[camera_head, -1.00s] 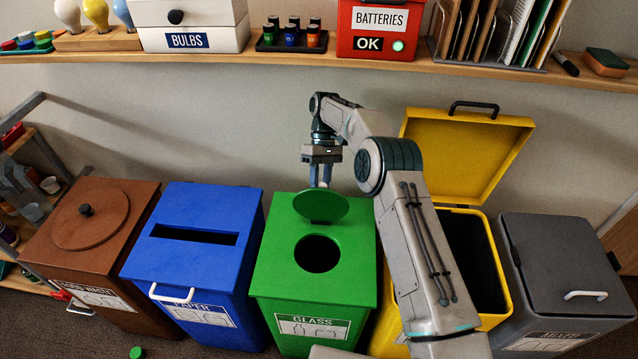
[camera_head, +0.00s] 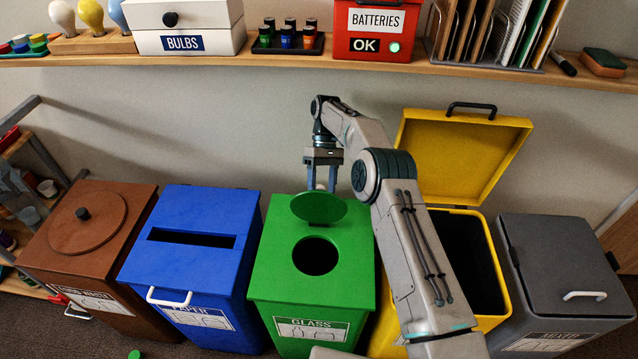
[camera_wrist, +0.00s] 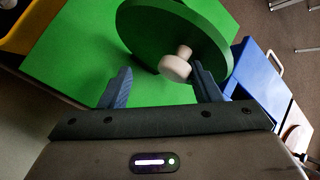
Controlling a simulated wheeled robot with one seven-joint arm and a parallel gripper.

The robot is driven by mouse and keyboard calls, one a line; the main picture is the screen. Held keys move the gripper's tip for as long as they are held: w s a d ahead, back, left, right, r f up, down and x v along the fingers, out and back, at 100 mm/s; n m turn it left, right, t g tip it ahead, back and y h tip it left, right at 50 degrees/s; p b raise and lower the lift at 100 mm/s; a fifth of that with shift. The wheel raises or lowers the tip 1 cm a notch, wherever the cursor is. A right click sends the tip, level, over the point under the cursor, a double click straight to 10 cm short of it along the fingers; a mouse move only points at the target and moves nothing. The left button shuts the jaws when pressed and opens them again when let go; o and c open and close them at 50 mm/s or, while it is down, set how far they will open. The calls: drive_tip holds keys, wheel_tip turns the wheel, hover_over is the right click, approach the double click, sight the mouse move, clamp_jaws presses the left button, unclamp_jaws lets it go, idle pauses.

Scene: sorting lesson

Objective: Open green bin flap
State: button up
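The green bin (camera_head: 270,270) stands in the middle of the row, with a "GLASS" label on its front. Its round green flap (camera_head: 318,208) is raised behind the round hole (camera_head: 316,256), which is uncovered. In the wrist view, the flap (camera_wrist: 165,30) has a white knob (camera_wrist: 176,68) on its face. My gripper (camera_head: 322,187) is above and behind the flap, fingers pointing down. In the wrist view, my gripper (camera_wrist: 163,88) is open, with a finger on each side of the knob and a gap around it.
A blue bin (camera_head: 190,215) stands left of the green one, a brown bin (camera_head: 125,255) further left. A yellow bin with raised lid (camera_head: 465,150) and a grey bin (camera_head: 560,255) stand right. A shelf (camera_head: 250,57) runs above.

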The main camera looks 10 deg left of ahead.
drive_tip(key=shift+s+a, duration=0.15)
drive_tip(key=shift+s+a+r, duration=0.1)
drive_tip(key=shift+a, duration=0.15)
drive_tip(key=shift+s+d+r, duration=0.1)
idle(0.3)
